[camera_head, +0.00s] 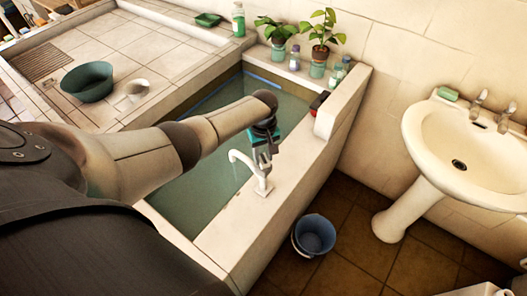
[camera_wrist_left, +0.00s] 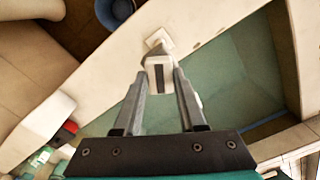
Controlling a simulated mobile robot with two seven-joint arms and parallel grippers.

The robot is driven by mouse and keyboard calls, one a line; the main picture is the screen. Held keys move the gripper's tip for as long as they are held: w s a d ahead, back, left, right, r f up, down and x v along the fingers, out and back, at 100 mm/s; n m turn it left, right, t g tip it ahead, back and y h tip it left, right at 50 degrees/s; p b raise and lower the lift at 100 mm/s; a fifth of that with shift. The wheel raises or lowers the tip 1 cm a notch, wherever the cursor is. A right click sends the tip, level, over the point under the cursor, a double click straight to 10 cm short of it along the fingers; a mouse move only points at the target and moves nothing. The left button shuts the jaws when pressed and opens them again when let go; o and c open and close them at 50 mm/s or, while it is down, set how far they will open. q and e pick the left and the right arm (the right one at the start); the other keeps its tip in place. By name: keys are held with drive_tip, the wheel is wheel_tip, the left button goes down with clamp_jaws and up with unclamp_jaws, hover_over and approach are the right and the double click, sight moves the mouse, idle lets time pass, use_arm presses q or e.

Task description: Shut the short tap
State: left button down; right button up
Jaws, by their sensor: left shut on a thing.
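The short white tap (camera_head: 250,166) stands on the pale rim of the water-filled tub, its spout pointing left over the water. My left gripper (camera_head: 262,160) reaches down from above onto the top of the tap. In the left wrist view the two fingers (camera_wrist_left: 160,76) are closed on either side of a white block with a dark slot, the tap's handle (camera_wrist_left: 158,62). The tap's base (camera_wrist_left: 158,38) shows beyond it on the rim. My right gripper is in neither view.
A blue bucket (camera_head: 314,236) stands on the brown tiled floor beside the tub. A white pedestal washbasin (camera_head: 425,150) with two taps is at the right. Potted plants (camera_head: 321,45) and bottles line the tub's back ledge. A green bowl (camera_head: 88,82) sits on the tiled counter at left.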

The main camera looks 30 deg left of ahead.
sight(264, 159)
use_arm(q)
drive_tip(key=m+p, duration=0.1)
drive_tip(key=m, duration=0.4)
drive_tip(key=shift+m, duration=0.3)
drive_tip(key=m, duration=0.5)
drive_tip(key=shift+m, duration=0.7)
drive_tip(key=shift+c, duration=2.4)
unclamp_jaws()
drive_tip(key=shift+r, duration=0.1)
drive_tip(key=shift+r+p, duration=0.25)
drive_tip(key=shift+p, duration=0.05)
wheel_tip(264, 159, up, 15)
drive_tip(key=p, duration=0.3)
drive_tip(key=shift+f, duration=0.2)
